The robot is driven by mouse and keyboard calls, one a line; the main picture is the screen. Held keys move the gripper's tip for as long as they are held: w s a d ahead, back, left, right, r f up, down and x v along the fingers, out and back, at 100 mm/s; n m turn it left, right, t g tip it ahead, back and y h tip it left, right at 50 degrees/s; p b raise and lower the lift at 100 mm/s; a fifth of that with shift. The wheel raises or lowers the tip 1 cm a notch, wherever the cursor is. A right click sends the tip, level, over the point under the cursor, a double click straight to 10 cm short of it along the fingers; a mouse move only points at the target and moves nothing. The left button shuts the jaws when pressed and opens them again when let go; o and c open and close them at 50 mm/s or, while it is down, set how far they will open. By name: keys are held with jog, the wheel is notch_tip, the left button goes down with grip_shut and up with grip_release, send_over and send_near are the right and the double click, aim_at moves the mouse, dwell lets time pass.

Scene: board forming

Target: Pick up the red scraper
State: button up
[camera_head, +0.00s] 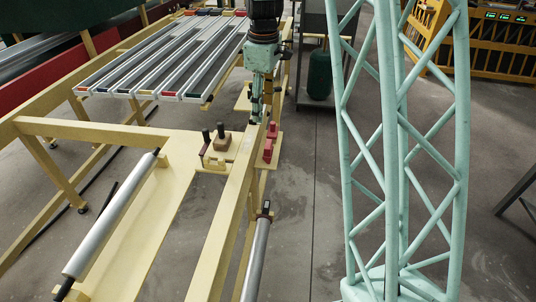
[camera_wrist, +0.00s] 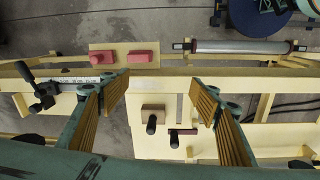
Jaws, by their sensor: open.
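My gripper (camera_head: 257,104) hangs over the long yellow beam (camera_head: 228,215) in the head view, above and beyond the small tools. In the wrist view my gripper (camera_wrist: 160,98) is open and empty, its ribbed fingers wide apart. Between and below them are a brown block with a black handle (camera_wrist: 153,110) and a thin dark red scraper with a black handle (camera_wrist: 182,131). The head view shows the scraper (camera_head: 205,148) left of the brown block (camera_head: 222,142), on a cream shelf left of the beam. Nothing touches the fingers.
Two red blocks (camera_head: 268,150) sit on a small shelf right of the beam. A grey roller (camera_head: 258,250) lies beside the beam, and another (camera_head: 112,215) is at left. A slatted rack (camera_head: 165,60) stands behind. A green lattice column (camera_head: 400,150) stands at right.

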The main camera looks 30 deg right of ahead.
jog(key=n, duration=0.2)
send_over(268, 144)
notch_tip(268, 144, down, 11)
jog(key=shift+d+r+g, duration=0.15)
jog(key=shift+d+g, duration=0.05)
jog(key=shift+g, duration=0.1)
jog(key=shift+w+f, duration=0.1)
jog(key=shift+f, duration=4.15)
jog(key=shift+f, duration=0.15)
jog(key=shift+a+f+b, duration=0.1)
jog(key=shift+f+b, duration=0.25)
jog(key=shift+f, duration=2.1)
jog(key=shift+c, duration=0.8)
jog(key=c, duration=1.1)
jog(key=shift+r, duration=0.2)
jog(key=shift+c, duration=0.2)
